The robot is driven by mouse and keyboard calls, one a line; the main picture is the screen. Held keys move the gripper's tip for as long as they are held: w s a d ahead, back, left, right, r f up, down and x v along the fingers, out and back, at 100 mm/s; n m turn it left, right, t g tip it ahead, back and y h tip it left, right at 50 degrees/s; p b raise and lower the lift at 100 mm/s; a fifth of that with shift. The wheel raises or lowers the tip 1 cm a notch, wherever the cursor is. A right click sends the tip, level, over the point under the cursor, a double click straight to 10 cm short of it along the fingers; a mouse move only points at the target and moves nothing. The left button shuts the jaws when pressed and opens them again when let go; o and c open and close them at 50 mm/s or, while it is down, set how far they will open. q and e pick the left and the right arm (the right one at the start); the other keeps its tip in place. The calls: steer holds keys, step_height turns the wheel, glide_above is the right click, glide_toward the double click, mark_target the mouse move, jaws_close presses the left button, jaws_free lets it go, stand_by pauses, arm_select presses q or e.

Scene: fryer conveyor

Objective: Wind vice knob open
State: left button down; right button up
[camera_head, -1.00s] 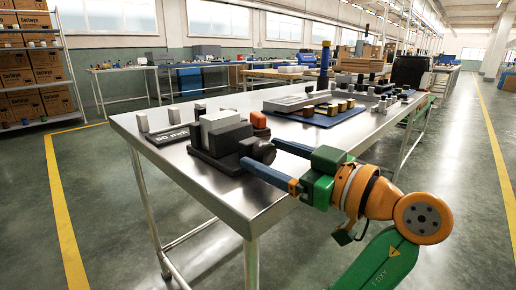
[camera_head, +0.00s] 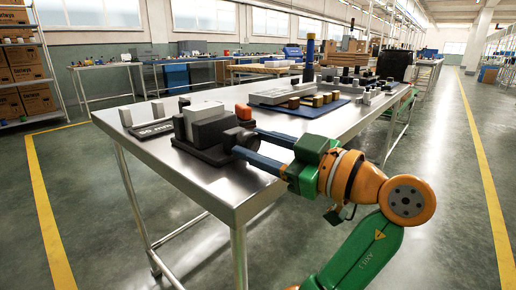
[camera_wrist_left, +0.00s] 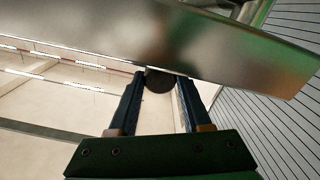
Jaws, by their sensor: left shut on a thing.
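The vice (camera_head: 205,152) is a dark block on a flat base near the front left edge of the steel table. A light grey block (camera_head: 203,109) sits at its top. Its round dark knob (camera_head: 232,138) faces my arm. My left gripper (camera_head: 246,142) is shut on the knob, with one blue finger on each side. My right gripper is not in view.
The steel table (camera_head: 200,186) has a bare front strip. A "50 mm" plate (camera_head: 154,130) and small grey blocks lie left of the vice, and an orange block (camera_head: 243,112) stands behind it. A blue mat (camera_head: 318,110) with several blocks lies farther back.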

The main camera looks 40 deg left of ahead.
arm_select(q)
steer(key=shift+n+b, duration=0.75)
steer(key=shift+n, duration=1.75)
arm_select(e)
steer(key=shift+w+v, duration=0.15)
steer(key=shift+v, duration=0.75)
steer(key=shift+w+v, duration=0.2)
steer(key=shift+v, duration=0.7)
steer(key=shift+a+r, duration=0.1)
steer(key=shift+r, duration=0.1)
arm_select(q)
steer(key=shift+c, duration=1.7)
jaws_free()
